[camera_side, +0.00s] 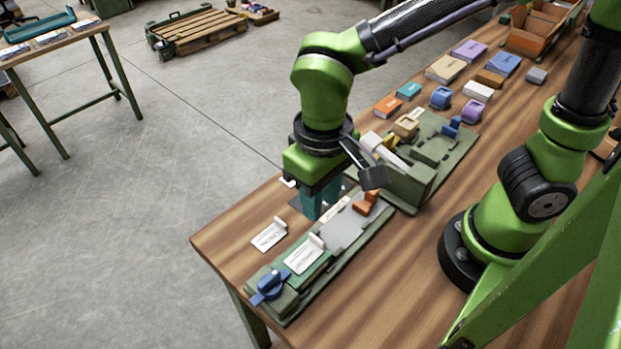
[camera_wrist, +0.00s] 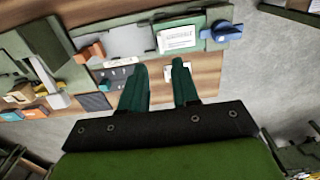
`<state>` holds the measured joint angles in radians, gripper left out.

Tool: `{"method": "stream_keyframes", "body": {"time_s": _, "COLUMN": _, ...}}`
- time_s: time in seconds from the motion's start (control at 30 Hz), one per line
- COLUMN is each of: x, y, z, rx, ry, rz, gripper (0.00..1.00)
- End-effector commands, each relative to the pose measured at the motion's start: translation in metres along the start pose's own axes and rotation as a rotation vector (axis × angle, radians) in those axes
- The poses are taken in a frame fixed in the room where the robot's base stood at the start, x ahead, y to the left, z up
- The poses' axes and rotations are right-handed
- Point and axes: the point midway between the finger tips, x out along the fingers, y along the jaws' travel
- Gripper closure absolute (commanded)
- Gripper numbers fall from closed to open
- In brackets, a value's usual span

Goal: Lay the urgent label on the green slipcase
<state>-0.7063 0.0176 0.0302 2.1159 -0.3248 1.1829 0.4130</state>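A green slipcase (camera_side: 322,262) lies near the front end of the green fixture, beside a blue knob. A white card label (camera_side: 303,254) with a raised tab lies on it; both also show at the top of the wrist view, the slipcase (camera_wrist: 203,40) around the label (camera_wrist: 177,38). A second white label (camera_side: 269,235) lies on the bare wood left of the fixture. I cannot read the print on either label for sure. My gripper (camera_wrist: 161,67) points down with its teal fingers apart and nothing visible between them. In the side view it hangs behind both labels, beside the fixture.
The blue knob (camera_side: 269,286) ends the fixture (camera_side: 367,232). A grey plate (camera_side: 343,230) and orange pieces (camera_side: 366,203) sit along it. A dark mat (camera_wrist: 95,101) lies on the table. Several coloured boxes and holders stand farther back. Wood around the second label is clear.

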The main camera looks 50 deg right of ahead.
Motion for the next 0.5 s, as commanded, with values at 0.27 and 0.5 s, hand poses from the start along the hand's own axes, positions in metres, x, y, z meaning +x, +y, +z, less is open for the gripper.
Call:
{"method": "stream_keyframes", "body": {"time_s": 0.27, "x": -0.029, "y": 0.013, "z": -0.005, "rx": 0.026, "ry": 0.025, "rz": -0.034, "gripper": 0.7}}
{"method": "stream_keyframes", "body": {"time_s": 0.5, "x": -0.068, "y": 0.098, "z": -0.018, "rx": 0.188, "ry": 0.253, "rz": -0.217, "gripper": 0.7}}
